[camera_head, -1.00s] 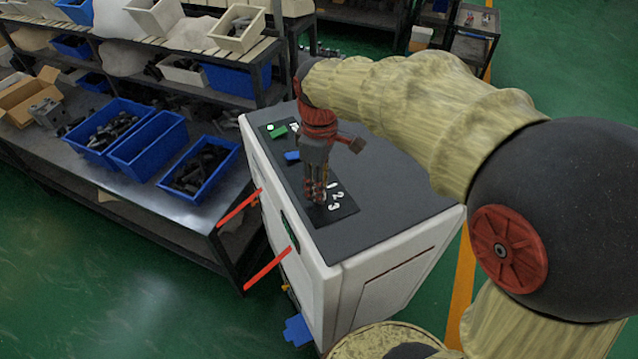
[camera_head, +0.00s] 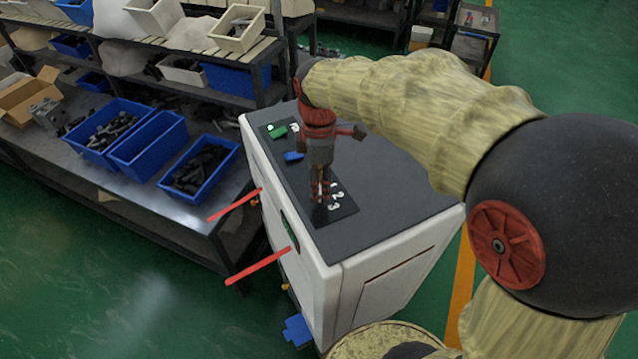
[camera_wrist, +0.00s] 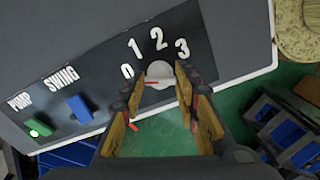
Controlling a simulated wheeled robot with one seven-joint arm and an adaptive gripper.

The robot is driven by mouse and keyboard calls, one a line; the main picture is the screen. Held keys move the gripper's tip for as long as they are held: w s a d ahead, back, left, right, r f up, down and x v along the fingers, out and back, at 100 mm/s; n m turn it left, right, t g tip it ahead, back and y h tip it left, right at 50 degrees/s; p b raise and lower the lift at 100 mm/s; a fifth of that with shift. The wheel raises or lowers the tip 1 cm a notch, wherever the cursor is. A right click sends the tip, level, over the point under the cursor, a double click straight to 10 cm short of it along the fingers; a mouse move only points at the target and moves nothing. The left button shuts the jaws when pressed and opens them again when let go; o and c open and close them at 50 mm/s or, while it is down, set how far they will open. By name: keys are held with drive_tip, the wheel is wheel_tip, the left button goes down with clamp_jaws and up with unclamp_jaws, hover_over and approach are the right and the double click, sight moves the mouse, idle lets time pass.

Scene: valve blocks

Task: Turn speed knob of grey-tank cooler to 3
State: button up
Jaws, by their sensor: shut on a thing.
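The cooler (camera_head: 400,205) is a white cabinet with a dark grey top. A black control panel (camera_wrist: 100,81) on it carries the white labels PUMP and SWING and the numbers 0, 1, 2 and 3. The speed knob (camera_wrist: 158,71) is a pale round dial below the numbers in the wrist view. My gripper (camera_wrist: 160,79) points down at the panel, its two fingers closed on either side of the knob. The fingers hide the knob's lower sides, and I cannot tell which number it points to. In the head view, my gripper (camera_head: 321,203) hides the knob.
A green switch (camera_wrist: 38,128) with a lit lamp and a blue switch (camera_wrist: 80,108) sit left of the knob. Red ribbons (camera_head: 258,266) stick out from the cooler's front. A metal bench (camera_head: 100,180) with blue bins stands left. Green floor lies open in front.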

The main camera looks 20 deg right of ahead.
drive_tip(key=o, duration=1.2)
drive_tip(key=shift+c, duration=0.2)
wheel_tip(320, 180, up, 12)
idle(0.4)
